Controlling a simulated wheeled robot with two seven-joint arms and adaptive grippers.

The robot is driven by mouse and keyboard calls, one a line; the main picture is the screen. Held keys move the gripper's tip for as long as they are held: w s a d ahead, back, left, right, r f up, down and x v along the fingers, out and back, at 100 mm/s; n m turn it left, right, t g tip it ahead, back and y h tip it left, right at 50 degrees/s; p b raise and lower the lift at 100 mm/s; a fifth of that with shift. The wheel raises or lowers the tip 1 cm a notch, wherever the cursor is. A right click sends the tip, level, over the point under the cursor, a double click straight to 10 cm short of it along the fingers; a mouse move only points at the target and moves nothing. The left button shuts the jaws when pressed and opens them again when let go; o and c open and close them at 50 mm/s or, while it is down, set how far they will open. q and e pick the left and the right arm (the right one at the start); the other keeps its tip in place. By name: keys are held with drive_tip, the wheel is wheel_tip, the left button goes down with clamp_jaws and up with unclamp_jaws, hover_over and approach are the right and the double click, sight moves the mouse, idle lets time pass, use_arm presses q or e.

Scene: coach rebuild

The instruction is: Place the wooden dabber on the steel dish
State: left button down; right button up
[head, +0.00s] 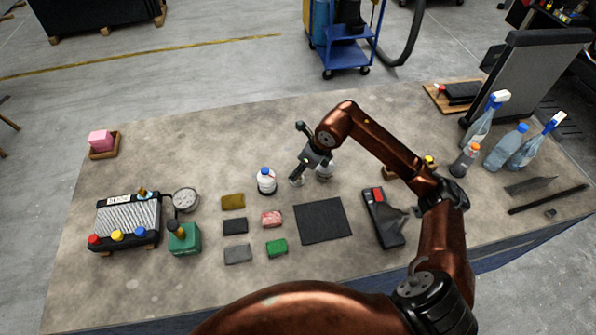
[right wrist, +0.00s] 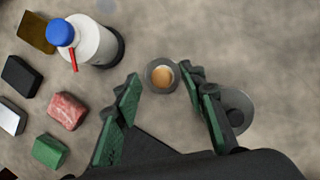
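My right gripper (head: 301,170) hangs over the middle of the bench. In the right wrist view my right gripper (right wrist: 162,84) is open, its green-padded fingers apart. A small round piece with a grey rim and tan centre, apparently the wooden dabber (right wrist: 163,76), shows between the fingertips with a gap on each side. I cannot tell how far below the tips it is. A round grey disc, perhaps the steel dish (right wrist: 240,108), is partly hidden behind the right-hand finger. In the head view the gripper hides much of both. My left gripper is not in view.
A white bottle with a blue cap (head: 266,181) stands just left of the gripper. Several coloured blocks (head: 272,218) and a dark mat (head: 323,221) lie nearer. Spray bottles (head: 483,122) stand at right. A green box (head: 184,239) is at left.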

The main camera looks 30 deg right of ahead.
drive_tip(key=v, duration=0.9)
drive_tip(key=shift+r, duration=0.3)
drive_tip(key=shift+s+d, duration=0.1)
drive_tip(key=shift+s, duration=0.05)
